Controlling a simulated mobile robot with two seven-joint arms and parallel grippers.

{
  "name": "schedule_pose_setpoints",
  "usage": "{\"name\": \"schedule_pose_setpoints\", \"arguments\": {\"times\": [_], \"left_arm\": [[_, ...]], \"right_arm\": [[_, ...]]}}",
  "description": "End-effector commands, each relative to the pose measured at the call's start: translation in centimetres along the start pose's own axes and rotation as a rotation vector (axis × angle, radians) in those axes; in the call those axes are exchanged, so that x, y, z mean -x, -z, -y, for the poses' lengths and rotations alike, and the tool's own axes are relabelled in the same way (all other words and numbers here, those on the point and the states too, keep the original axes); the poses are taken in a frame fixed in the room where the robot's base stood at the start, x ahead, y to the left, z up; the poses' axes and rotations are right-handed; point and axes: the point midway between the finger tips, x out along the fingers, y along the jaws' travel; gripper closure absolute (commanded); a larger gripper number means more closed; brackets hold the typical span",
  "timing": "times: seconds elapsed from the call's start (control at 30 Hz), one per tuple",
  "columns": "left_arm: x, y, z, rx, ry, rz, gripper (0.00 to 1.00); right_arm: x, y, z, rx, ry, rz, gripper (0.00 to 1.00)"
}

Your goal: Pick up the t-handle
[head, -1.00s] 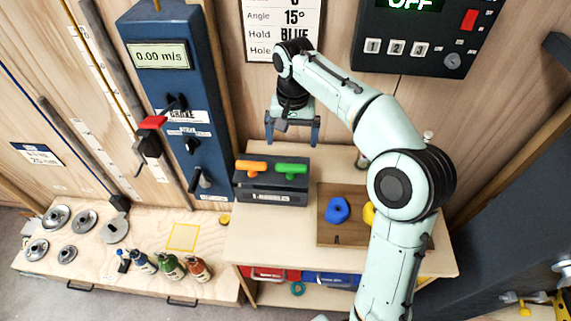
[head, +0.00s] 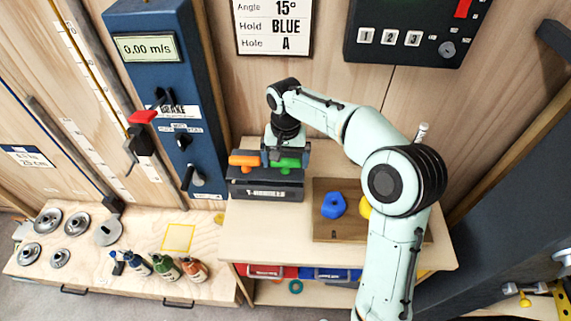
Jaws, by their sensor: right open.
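Two t-handles stand in a dark block labelled "T-HANDLES" (head: 265,193) on the wooden table. The orange t-handle (head: 243,160) is on the left and the green t-handle (head: 290,163) is on the right. My right gripper (head: 285,160) is open and pointing down at the green handle, its fingers close around or beside it. The arm's wrist hides part of the gap, so I cannot tell whether the fingers touch the handle. My left gripper is not in view.
A wooden tray (head: 322,228) with a blue hold (head: 333,205) and a yellow hold (head: 364,207) lies right of the block. Several bottles and metal discs sit on the lower bench (head: 215,240) at left. A blue panel (head: 170,90) stands behind.

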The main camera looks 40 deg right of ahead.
Motion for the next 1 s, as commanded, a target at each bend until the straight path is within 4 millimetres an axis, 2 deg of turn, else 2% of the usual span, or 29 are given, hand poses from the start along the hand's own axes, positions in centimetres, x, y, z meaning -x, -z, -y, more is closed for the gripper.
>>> {"name": "schedule_pose_setpoints", "arguments": {"times": [0.07, 0.2, 0.5, 0.67, 0.87, 1.0], "left_arm": [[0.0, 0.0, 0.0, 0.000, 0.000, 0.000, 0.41], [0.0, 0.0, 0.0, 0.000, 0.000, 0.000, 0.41], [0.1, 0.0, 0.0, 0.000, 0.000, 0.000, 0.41], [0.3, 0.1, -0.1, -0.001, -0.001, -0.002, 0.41], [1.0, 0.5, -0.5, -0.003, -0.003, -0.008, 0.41], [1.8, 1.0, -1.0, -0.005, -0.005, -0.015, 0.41]], "right_arm": [[0.1, 0.0, 0.0, 0.000, 0.000, 0.000, 0.00], [0.1, 0.0, 0.0, 0.000, 0.000, 0.000, 0.46], [0.2, 0.0, 0.0, 0.000, 0.000, 0.000, 0.46], [1.1, 0.1, 0.0, -0.001, 0.001, -0.001, 0.46], [4.0, 0.1, 0.1, -0.001, 0.003, -0.005, 0.46], [7.0, 0.1, 0.1, 0.001, 0.004, -0.006, 0.46]]}}
